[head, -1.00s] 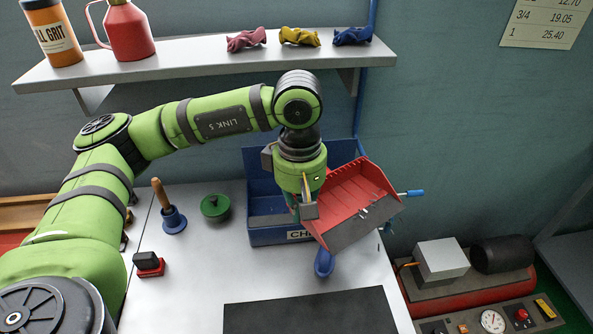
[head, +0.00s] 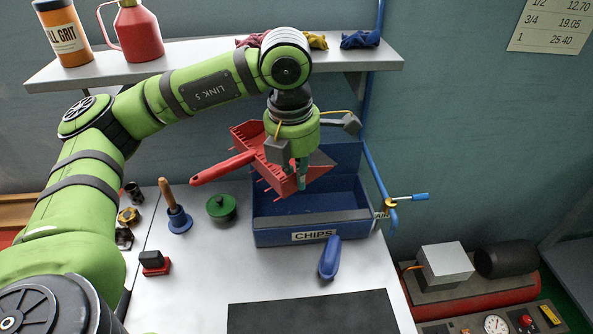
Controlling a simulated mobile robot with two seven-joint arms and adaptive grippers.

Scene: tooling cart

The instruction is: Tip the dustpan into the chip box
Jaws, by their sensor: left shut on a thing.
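My left gripper (head: 290,168) is shut on the red dustpan (head: 256,136) and holds it above the chip box. The dustpan is steeply tilted, with its red handle pointing left and slightly down. The blue chip box (head: 272,239), labelled CHIPS, stands on the bench beneath it with its top open. The part of the pan behind my gripper is hidden. I cannot make out chips on the pan or in the box. My right gripper is not in view.
A shelf (head: 215,66) runs above. A black mat (head: 312,312) covers the front.

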